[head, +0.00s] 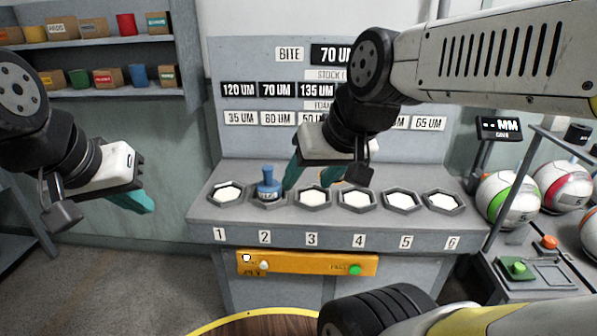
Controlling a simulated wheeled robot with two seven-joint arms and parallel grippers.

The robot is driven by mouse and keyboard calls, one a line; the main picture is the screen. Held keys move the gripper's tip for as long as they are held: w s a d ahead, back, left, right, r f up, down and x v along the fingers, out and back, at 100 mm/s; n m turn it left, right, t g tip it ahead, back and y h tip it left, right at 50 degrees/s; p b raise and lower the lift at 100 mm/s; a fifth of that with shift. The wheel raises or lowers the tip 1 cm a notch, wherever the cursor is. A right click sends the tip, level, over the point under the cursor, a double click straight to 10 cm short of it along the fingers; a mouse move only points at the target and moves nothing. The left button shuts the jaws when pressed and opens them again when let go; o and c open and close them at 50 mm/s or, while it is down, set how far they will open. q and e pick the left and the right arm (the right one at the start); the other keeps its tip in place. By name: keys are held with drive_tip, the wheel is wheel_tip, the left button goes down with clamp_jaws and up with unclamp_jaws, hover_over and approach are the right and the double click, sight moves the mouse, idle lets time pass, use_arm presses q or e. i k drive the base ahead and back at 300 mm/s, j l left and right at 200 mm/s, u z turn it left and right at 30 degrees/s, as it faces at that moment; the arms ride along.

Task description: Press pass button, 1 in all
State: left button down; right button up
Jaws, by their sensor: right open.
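The orange panel (305,263) on the front of the grey bench carries a green button (355,269) beside a label that seems to read PASS. A white button (264,265) sits toward its left end. My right gripper (312,178) is above the bench around slots 2 to 4, with its teal fingers apart and empty as far as I see; it is behind and above the panel, not touching the green button. My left gripper (135,201) hangs at the left, away from the bench; its teal fingers overlap, so its opening is unclear.
A row of hexagonal slots, numbered 1 to 6, lines the bench top; a blue object (268,184) stands in slot 2. At the right are a side stand with a green button (518,267), a red button (549,242) and several balls (508,198).

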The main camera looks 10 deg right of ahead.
sight(354, 270)
drive_tip(key=k+l+z, duration=0.1)
drive_tip(key=z, duration=1)
